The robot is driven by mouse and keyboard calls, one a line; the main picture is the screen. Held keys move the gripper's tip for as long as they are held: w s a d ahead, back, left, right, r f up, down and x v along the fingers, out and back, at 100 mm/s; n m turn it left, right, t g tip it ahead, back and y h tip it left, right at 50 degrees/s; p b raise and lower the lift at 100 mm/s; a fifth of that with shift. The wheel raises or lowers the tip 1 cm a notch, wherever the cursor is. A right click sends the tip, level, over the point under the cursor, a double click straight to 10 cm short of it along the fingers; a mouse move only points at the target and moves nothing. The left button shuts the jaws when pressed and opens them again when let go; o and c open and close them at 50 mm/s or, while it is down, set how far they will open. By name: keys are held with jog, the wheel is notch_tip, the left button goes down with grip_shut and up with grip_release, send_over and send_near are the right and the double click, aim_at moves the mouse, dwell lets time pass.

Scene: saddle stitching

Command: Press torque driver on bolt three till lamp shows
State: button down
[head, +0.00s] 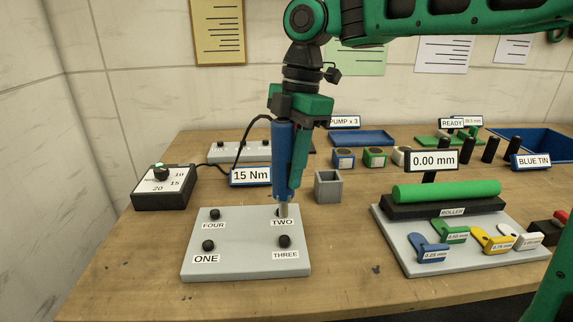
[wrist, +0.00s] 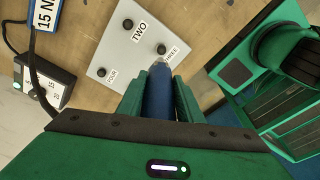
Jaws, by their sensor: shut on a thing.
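My gripper (head: 300,108) is shut on the blue torque driver (head: 282,150), which hangs almost upright with its tip down. The driver also shows in the wrist view (wrist: 159,92). A grey plate (head: 240,265) carries labelled bolts. Bolt three (head: 284,241) is bare at the front right; in the wrist view it (wrist: 161,48) lies just beyond the driver tip. In the head view the tip overlaps bolt two, which shows uncovered in the wrist view (wrist: 127,23). The tip looks raised above the plate. A small green spot (head: 159,165) shows on the black dial box.
A "15 Nm" sign (head: 250,176) stands behind the plate, with a black cable nearby. A grey open cup (head: 328,187) stands right of the driver. The roller stand (head: 445,212) with coloured gauges is farther right. Bare table lies in front.

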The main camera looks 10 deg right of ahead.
aim_at(289, 195)
jog(key=shift+f, duration=3.05)
jog(key=shift+f, duration=0.25)
jog(key=shift+r, duration=3.05)
